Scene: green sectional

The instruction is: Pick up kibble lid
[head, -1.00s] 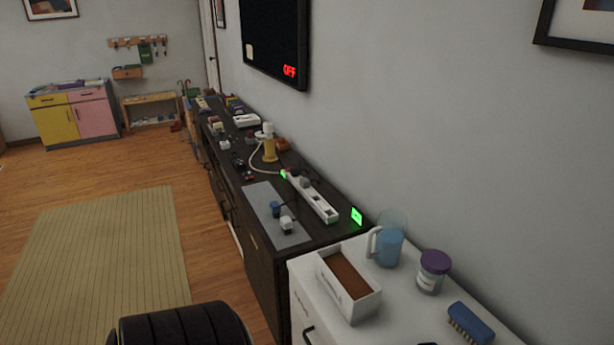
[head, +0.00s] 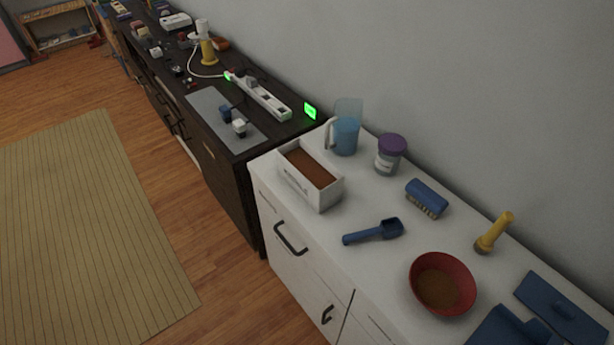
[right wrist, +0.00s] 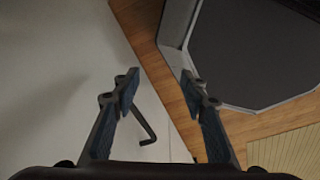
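A flat blue panel with a small raised grip (head: 565,308) lies on the white cabinet top at the lower right of the head view. It looks like a lid, but I cannot tell for sure that it is the kibble lid. An open white box with brown contents (head: 310,168) stands at the cabinet's far left end, with no lid on it. My right gripper (right wrist: 160,80) shows in the right wrist view, open and empty, with a dark drawer handle behind its fingers. My left gripper is in no view.
On the white cabinet (head: 330,235) are a blue scoop (head: 375,232), red bowl (head: 442,284), brush (head: 427,197), yellow-handled tool (head: 494,233), purple-lidded jar (head: 391,155), blue jug (head: 345,137) and a cut-off blue object (head: 508,327). A dark cabinet (head: 225,158) adjoins. Floor lies clear left.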

